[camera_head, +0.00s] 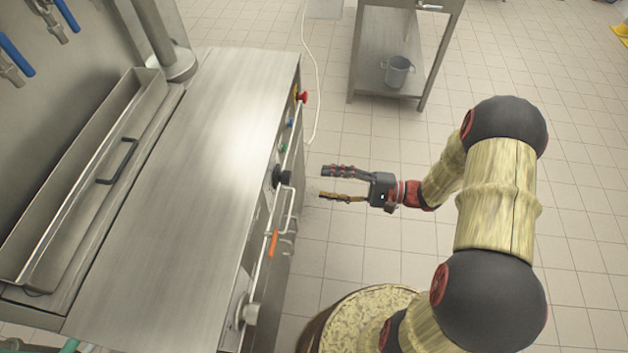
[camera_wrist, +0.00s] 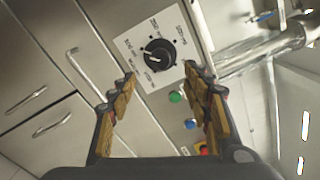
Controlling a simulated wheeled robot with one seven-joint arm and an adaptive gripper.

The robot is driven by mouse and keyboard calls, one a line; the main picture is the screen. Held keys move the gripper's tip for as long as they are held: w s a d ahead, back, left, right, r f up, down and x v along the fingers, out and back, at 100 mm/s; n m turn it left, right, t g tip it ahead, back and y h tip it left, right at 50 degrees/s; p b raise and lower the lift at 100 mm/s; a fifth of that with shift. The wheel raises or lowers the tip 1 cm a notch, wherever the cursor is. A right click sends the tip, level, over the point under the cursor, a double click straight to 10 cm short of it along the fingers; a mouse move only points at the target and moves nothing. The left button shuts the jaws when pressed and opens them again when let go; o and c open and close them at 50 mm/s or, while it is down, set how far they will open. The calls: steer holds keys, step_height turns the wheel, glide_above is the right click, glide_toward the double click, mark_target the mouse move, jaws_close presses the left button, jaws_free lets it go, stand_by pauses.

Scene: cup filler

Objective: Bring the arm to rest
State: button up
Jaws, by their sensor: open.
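My gripper (camera_head: 336,183) is open and empty. In the head view it hangs in the air just right of the steel machine (camera_head: 185,165), its fingers pointing left at the machine's front side. In the wrist view the two fingers (camera_wrist: 162,100) are spread apart with nothing between them. Beyond them is a black rotary knob (camera_wrist: 159,53) on a white labelled plate; it also shows in the head view (camera_head: 282,176). I cannot tell from the views how far the fingertips are from the knob, but a gap shows in the head view.
Green (camera_wrist: 175,97) and blue (camera_wrist: 190,124) buttons sit beside the knob plate. A red button (camera_head: 302,97) and an orange-marked handle (camera_head: 273,243) stick out from the machine's side. A steel table (camera_head: 380,60) with a grey pot (camera_head: 397,71) stands behind. Tiled floor is open at right.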

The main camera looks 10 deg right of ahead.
steer(key=shift+v, duration=0.75)
